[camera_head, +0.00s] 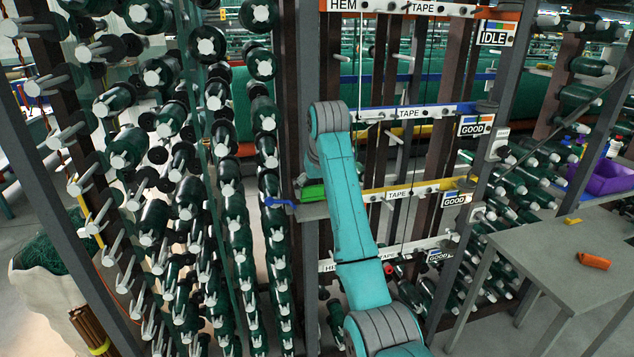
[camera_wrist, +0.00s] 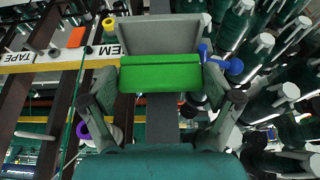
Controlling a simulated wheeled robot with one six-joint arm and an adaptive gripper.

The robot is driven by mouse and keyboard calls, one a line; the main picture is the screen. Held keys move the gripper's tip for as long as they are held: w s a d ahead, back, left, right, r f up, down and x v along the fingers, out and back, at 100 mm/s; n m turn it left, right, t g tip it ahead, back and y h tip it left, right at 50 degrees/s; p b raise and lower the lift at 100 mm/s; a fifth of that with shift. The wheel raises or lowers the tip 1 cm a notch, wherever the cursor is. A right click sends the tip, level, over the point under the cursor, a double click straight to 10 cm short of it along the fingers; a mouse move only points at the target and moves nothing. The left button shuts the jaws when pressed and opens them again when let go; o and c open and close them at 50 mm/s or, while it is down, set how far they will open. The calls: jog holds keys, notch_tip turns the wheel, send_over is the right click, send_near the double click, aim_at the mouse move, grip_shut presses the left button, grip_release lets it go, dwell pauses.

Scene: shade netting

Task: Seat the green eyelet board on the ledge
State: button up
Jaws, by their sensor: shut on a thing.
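The green eyelet board (camera_wrist: 160,74) lies across the middle of the wrist view, with its lower face in darker green shade. My gripper (camera_wrist: 162,92) has a finger at each end of the board and is shut on it. The grey ledge (camera_wrist: 158,35) is directly beyond the board in that view. In the head view the green board (camera_head: 312,192) shows as a small strip left of my arm, just above the grey ledge (camera_head: 312,212). I cannot tell whether it touches the ledge. My gripper is mostly hidden behind my arm there.
A blue clamp-like piece (camera_head: 280,203) is at the ledge's left end. Racks of green spools (camera_head: 205,150) fill the left. Labelled rails (camera_head: 410,112) and dark uprights stand behind my arm. A grey table (camera_head: 560,260) with an orange piece (camera_head: 594,261) stands at right.

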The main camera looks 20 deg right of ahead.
jog(key=shift+f, duration=1.05)
jog(key=shift+f, duration=1.15)
dwell(0.6)
jog(key=o, duration=0.9)
